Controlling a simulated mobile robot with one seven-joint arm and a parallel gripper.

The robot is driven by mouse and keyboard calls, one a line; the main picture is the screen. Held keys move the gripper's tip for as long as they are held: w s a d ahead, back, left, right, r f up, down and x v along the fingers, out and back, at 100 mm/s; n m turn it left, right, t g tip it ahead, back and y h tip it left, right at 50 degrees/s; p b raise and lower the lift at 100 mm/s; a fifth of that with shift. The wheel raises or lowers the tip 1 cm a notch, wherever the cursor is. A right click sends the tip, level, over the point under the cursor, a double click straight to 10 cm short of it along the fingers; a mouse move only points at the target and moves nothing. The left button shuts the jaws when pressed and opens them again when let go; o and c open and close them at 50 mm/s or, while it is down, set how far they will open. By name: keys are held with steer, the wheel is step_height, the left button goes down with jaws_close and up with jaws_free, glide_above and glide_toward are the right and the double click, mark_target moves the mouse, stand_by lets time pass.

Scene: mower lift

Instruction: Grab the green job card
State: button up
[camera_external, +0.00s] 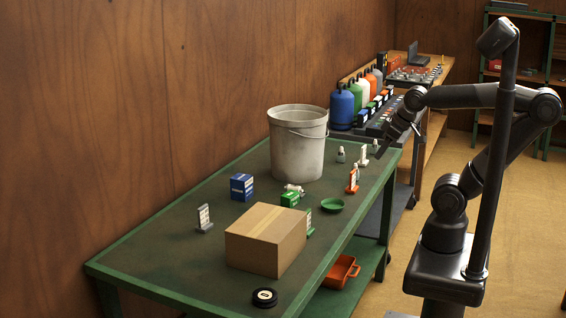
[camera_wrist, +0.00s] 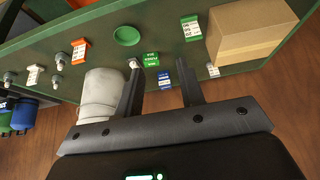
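The green job card (camera_external: 309,224) stands on the green bench, partly hidden behind the cardboard box (camera_external: 263,240). In the wrist view the green card (camera_wrist: 190,27) stands near the box's left side, with white printed faces. My gripper (camera_external: 381,150) is above the bench's far right end, away from the card. In the wrist view my gripper (camera_wrist: 161,66) has its two fingers spread apart with nothing held. The green card appears beyond the fingertips, up and to the right.
A grey bucket (camera_external: 298,145), blue box (camera_external: 241,187), green box (camera_external: 289,200) and green dish (camera_external: 332,205) stand on the bench. An orange card (camera_external: 353,181), a white card (camera_external: 204,219) and a black roll (camera_external: 265,297) are there too. The front left area is clear.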

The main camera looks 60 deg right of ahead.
steer(key=w+f+m+g+y, duration=0.1)
steer(key=w+f+m+y, duration=0.5)
steer(key=w+f, duration=0.1)
steer(key=w+f+m+g+y, duration=0.2)
steer(key=w+f+m+y, duration=0.4)
steer(key=w+f, duration=0.2)
steer(key=w+f+m+g+y, duration=0.2)
steer(key=w+f+m+y, duration=0.4)
steer(key=f, duration=0.3)
steer(key=shift+w, duration=0.7)
glide_above(310, 231)
steer(key=w+a, duration=0.1)
steer(key=a, duration=0.1)
steer(key=shift+w, duration=0.2)
steer(key=shift+c, duration=0.4)
jaws_close()
